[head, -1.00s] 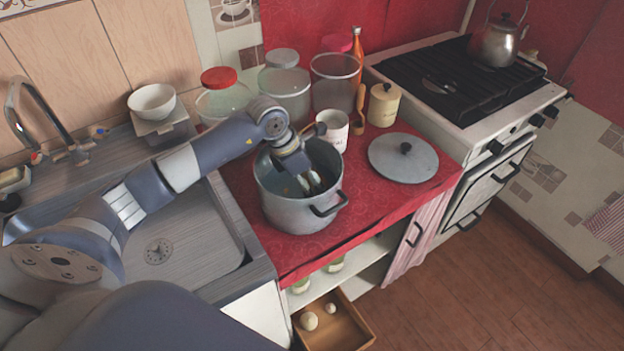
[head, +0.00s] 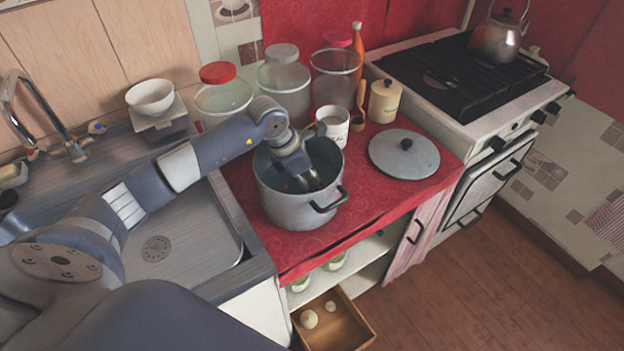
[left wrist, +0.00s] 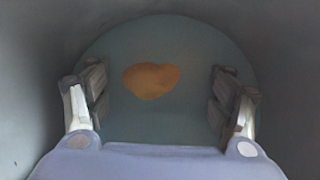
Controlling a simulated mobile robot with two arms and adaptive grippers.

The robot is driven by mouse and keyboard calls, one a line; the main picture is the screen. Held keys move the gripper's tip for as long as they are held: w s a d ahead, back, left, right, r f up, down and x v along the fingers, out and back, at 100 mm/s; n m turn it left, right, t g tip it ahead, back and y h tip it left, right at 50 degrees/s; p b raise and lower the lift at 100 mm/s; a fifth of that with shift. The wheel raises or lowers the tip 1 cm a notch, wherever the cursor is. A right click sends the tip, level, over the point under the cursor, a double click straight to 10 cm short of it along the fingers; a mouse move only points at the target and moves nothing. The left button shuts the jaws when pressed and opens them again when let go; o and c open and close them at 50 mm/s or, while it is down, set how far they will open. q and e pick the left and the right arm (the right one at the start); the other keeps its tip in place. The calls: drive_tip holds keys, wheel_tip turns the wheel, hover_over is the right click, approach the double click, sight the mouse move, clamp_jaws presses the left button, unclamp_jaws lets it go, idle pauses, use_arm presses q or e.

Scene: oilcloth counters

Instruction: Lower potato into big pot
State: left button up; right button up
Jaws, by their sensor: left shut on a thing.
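The big pot (head: 290,208) is a grey metal pot standing upright and uncovered on the red counter cloth. My left gripper (head: 312,182) reaches down inside it from above. In the left wrist view my left gripper (left wrist: 155,98) has its two fingers wide apart, with a clear gap on each side of the potato. The potato (left wrist: 152,81) is a yellow-orange lump between the fingers in that view, seen against the pot's blue-grey bottom. It appears to lie beyond the fingertips, not touching them. In the head view I cannot make out the potato. My right gripper is not in view.
The pot lid (head: 404,154) lies flat right of the pot. A white mug (head: 333,124), several jars and a bottle (head: 358,50) stand behind. The sink (head: 165,262) is left, the stove (head: 462,80) right. An open drawer (head: 352,338) below holds two pale round things.

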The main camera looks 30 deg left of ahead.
use_arm(q)
drive_tip(key=shift+f, duration=0.2)
drive_tip(key=o, duration=1.2)
drive_tip(key=shift+o, duration=0.2)
